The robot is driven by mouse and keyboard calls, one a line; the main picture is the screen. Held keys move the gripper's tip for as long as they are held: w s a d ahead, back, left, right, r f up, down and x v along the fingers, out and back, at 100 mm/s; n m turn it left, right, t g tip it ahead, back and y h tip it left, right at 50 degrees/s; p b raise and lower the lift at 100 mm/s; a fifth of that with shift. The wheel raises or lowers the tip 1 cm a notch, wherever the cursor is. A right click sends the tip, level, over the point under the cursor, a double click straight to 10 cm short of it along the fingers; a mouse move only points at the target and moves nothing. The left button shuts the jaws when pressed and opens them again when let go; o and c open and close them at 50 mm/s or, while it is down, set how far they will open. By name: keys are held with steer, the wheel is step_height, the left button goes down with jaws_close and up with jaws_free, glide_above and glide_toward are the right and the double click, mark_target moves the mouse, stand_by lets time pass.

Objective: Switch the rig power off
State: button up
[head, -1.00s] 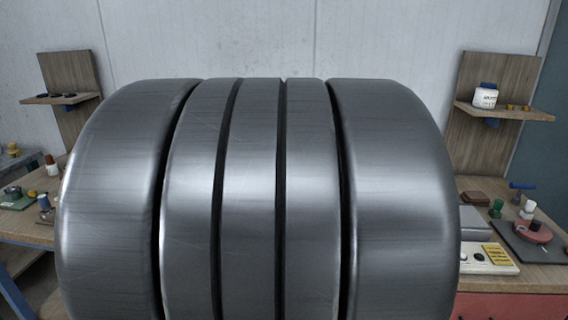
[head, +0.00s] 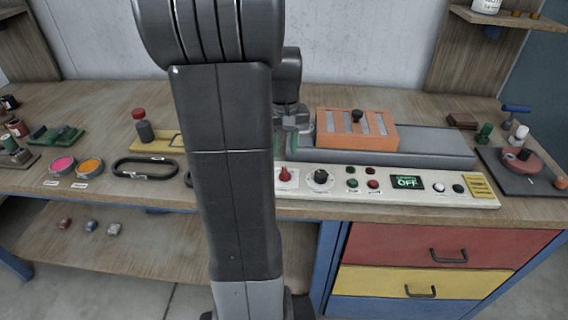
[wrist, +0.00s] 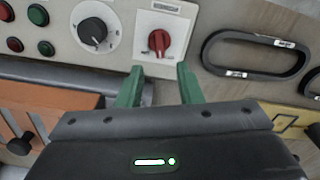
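The cream control panel (head: 455,199) lies along the front of the bench. It carries a red rotary switch (head: 285,175) on a white plate, which also shows in the wrist view (wrist: 160,42). Its pointer marks are too small to read surely. Right of it in the head view is a black dial (head: 321,177). A small display (head: 407,182) reads OFF in green; its upper line is unreadable. My gripper (wrist: 160,69) is open and empty, its green fingertips apart and just short of the red switch in the wrist picture. My arm partly hides it in the head view.
Behind the panel, an orange slotted box (head: 380,134) with a black knob sits on a grey base. Red and green buttons (head: 373,184) sit right of the dial.

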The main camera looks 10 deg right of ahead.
mark_target(285, 174)
step_height(285, 174, down, 6)
steer(key=shift+f, duration=0.1)
steer(key=shift+c, duration=0.4)
jaws_close()
